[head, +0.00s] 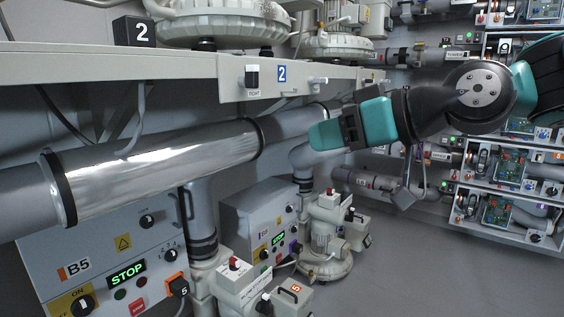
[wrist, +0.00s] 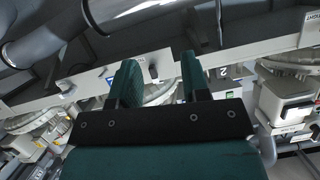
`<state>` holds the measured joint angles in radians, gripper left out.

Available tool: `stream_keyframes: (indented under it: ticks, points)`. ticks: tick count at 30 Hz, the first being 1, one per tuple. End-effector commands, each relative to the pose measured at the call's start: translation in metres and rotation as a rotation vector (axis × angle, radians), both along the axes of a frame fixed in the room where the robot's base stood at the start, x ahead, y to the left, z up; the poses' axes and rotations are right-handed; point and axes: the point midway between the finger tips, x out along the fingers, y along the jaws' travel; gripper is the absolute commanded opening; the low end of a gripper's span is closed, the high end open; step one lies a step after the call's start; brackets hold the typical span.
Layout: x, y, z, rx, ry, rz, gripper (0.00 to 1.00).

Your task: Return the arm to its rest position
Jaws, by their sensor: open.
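My gripper (head: 332,134) is in the upper right of the head view, at the end of my teal and black arm. It is raised in front of the shelf beam and points left toward the pipes. In the wrist view its two teal fingers (wrist: 160,80) stand apart with a gap between them. Nothing is held between them. I cannot tell the exact distance from the fingertips to the beam behind.
A grey shelf beam (head: 110,74) and a large shiny pipe (head: 160,165) run along the left. Below are the B5 control panel (head: 110,255) with a green STOP display and a second panel (head: 262,225). Racks (head: 510,190) stand at right. Grey floor (head: 410,270) is clear.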

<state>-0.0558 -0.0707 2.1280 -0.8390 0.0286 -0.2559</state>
Motion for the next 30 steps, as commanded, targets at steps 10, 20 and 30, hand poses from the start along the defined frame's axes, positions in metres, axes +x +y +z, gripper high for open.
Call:
stream_keyframes:
  ticks: [10, 20, 30]
  points:
    - [-0.151, -0.036, -0.142, -0.436, 0.627, -0.014, 0.43]
    - [-0.203, -0.064, -0.119, -0.585, 0.815, -0.048, 0.43]
    - [-0.202, -0.064, -0.009, -0.583, 0.812, -0.047, 0.43]
